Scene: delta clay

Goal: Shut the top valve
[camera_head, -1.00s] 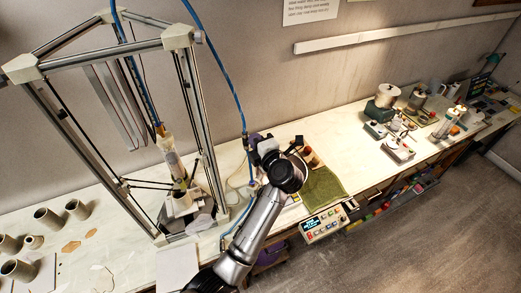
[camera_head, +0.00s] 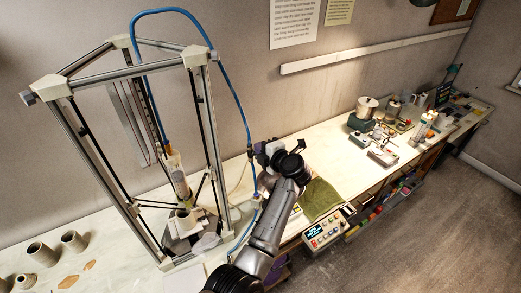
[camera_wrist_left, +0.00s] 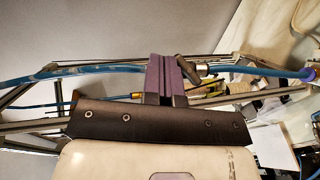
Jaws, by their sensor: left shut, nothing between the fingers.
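The top valve (camera_head: 250,153) is a small dark fitting on the blue hose (camera_head: 241,105), right of the printer frame. In the left wrist view its dark lever (camera_wrist_left: 187,69) slants beside my fingers, with a metal fitting (camera_wrist_left: 208,69) to its right. A second fitting (camera_head: 256,195) shows lower on the hose line. My left gripper (camera_head: 265,150) has purple fingers (camera_wrist_left: 170,72), shut with nothing between them. They are close beside the lever; I cannot tell whether they touch it. My arm hides part of the hose. My right gripper is not in view.
The metal delta printer frame (camera_head: 207,130) stands left of my arm. Clay pots (camera_head: 73,241) stand at the lower left. The bench (camera_head: 335,145) behind the cloth has bare room.

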